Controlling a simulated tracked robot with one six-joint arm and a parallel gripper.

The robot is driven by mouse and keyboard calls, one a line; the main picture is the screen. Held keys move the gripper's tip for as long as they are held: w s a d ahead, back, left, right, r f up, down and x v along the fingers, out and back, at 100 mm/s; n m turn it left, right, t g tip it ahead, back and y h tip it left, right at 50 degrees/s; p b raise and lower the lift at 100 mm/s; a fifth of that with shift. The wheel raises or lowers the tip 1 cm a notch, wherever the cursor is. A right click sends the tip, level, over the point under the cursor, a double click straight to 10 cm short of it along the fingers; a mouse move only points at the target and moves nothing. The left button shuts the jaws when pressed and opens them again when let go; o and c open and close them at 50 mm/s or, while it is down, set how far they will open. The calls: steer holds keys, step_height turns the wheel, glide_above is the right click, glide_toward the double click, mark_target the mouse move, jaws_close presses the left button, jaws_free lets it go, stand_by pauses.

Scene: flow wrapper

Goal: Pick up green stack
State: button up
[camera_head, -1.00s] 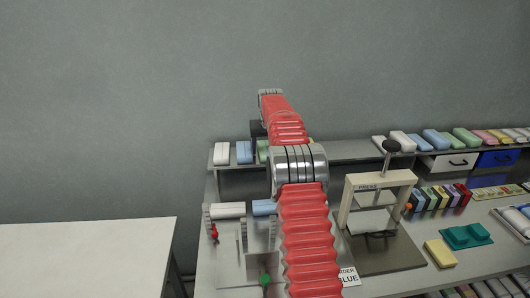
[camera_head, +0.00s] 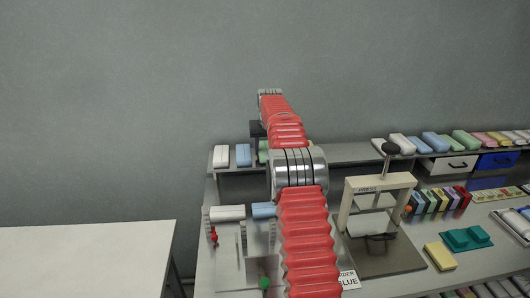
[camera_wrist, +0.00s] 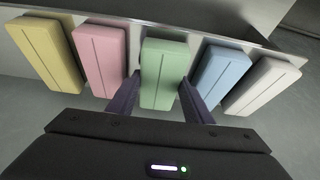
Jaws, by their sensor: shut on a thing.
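The green stack (camera_wrist: 165,72) is a pale green rounded block with a line down its middle. In the wrist view it stands in a row on a grey shelf, between a pink block and a blue block. My gripper (camera_wrist: 161,95) has one dark finger on each side of its lower end and is shut on it.
In the wrist view, yellow (camera_wrist: 45,52), pink (camera_wrist: 101,58), blue (camera_wrist: 221,76) and white (camera_wrist: 262,86) blocks flank it closely. In the head view a press (camera_head: 376,215) stands right of my arm on the bench. A white table (camera_head: 85,258) at left is bare.

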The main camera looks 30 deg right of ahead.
mark_target(265, 150)
step_height(265, 150, up, 9)
steer(key=shift+f, duration=0.1)
stand_by(0.4)
steer(key=shift+a, duration=0.1)
stand_by(0.6)
